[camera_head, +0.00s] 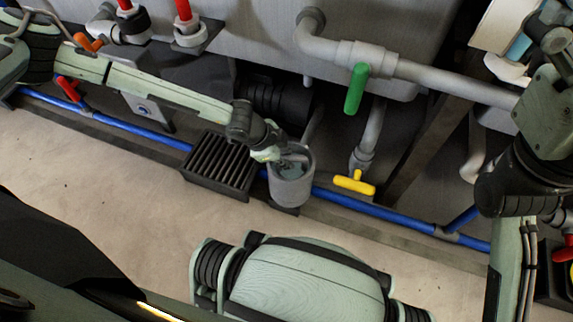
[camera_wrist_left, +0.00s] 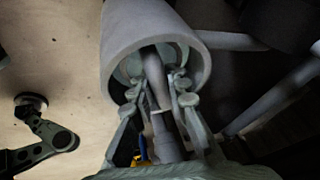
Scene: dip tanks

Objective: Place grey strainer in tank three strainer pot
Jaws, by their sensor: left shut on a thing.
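The grey strainer pot (camera_head: 291,186) stands upright beside the blue pipe, its mouth facing up. My left gripper (camera_head: 272,152) reaches down to the pot's rim from the left. In the left wrist view, the gripper (camera_wrist_left: 168,95) points into the mouth of the pot (camera_wrist_left: 125,35), with its fingers closed around a grey stem. I take this as the grey strainer (camera_wrist_left: 155,80). Its lower end lies inside the pot, partly hidden by the fingers; I cannot tell whether it touches the bottom. My right gripper is not in view.
A black slatted grate (camera_head: 220,163) lies left of the pot. A blue pipe (camera_head: 350,204) runs along the floor behind. A green-handled valve (camera_head: 356,88) and a yellow-handled valve (camera_head: 354,183) are to the right. Open floor (camera_head: 110,190) lies in front.

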